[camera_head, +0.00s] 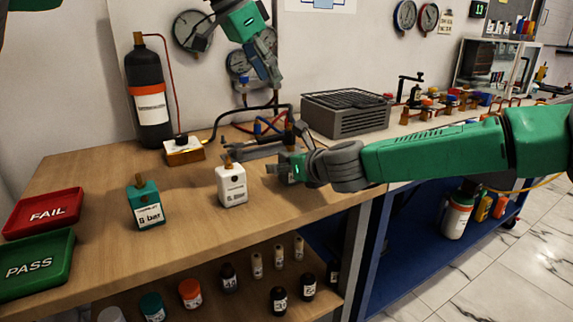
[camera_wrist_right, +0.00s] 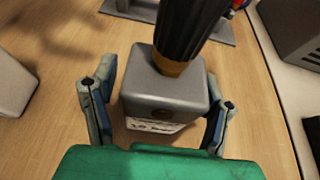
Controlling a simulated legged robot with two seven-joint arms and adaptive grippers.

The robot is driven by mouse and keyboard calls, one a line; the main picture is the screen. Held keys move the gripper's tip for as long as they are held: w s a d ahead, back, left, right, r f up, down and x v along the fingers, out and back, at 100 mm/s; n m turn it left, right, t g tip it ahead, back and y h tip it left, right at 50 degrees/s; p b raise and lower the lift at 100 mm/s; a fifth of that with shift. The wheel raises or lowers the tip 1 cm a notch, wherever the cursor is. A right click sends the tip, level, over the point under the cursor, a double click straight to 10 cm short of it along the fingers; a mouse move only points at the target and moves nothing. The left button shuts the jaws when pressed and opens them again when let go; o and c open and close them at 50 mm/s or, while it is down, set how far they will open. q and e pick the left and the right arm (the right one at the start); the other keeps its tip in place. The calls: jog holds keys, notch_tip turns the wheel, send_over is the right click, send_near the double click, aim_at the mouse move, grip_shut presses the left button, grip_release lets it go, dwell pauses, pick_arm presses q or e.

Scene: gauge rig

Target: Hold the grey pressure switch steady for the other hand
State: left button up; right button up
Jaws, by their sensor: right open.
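The grey pressure switch (camera_wrist_right: 166,92) stands upright on the wooden bench in the right wrist view. It is a box with a white label low on its near side, and a brass neck with a black ribbed cylinder rises from its top. My right gripper (camera_wrist_right: 156,112) is open, one finger on each side of the box, with gaps visible. In the head view the right gripper (camera_head: 284,168) largely hides the switch. My left gripper (camera_head: 232,62) hangs high near the wall gauges, fingers spread, apart from the switch.
A white switch (camera_head: 232,186) and a teal one (camera_head: 146,206) stand to the left on the bench. Red FAIL (camera_head: 45,211) and green PASS (camera_head: 36,264) trays lie at the far left. A black cylinder (camera_head: 148,95), hoses and a grey ribbed box (camera_head: 346,113) stand behind.

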jog(key=shift+w+a+f, duration=0.15)
jog(key=shift+w+a, duration=0.15)
jog(key=shift+w, duration=0.1)
jog(key=c, duration=1.5)
